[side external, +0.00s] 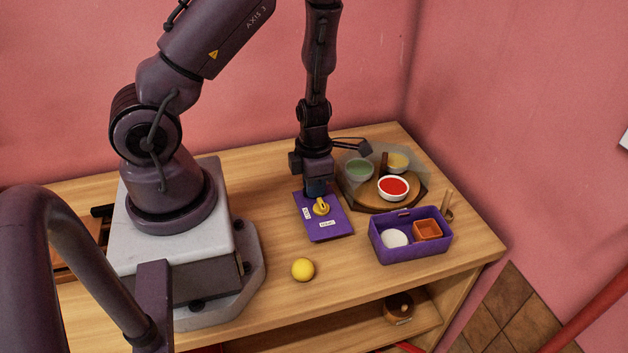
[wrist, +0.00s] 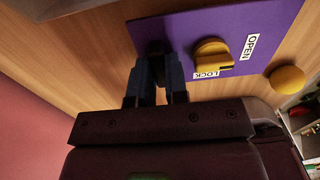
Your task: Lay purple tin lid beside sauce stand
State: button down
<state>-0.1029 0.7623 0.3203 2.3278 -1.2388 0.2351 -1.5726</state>
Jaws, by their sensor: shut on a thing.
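The purple tin lid (side external: 336,229) is a flat plate with a yellow turn knob and white labels. It lies level at or just above the table, left of the purple tin and front-left of the sauce stand (side external: 377,204). In the wrist view the lid (wrist: 170,35) shows labels reading OPEN and LOCK. My gripper (side external: 318,190) points down at the lid's back part. In the wrist view my gripper's fingers (wrist: 158,85) are closed on a dark grip on the lid. The fingertips partly hide this grip. I cannot tell whether the lid touches the table.
The open purple tin (side external: 405,252) holds a white round thing and an orange square cup. The stand carries green, yellow and red sauce bowls behind a clear guard. A yellow ball (side external: 302,269) sits in front of the lid. A brown pot (side external: 398,307) stands on the lower shelf.

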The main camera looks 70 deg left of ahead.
jog(key=shift+f, duration=0.25)
dwell(0.3)
jog(key=c, duration=1.1)
grip_release()
jog(key=shift+o, duration=0.2)
jog(key=shift+r, duration=3.5)
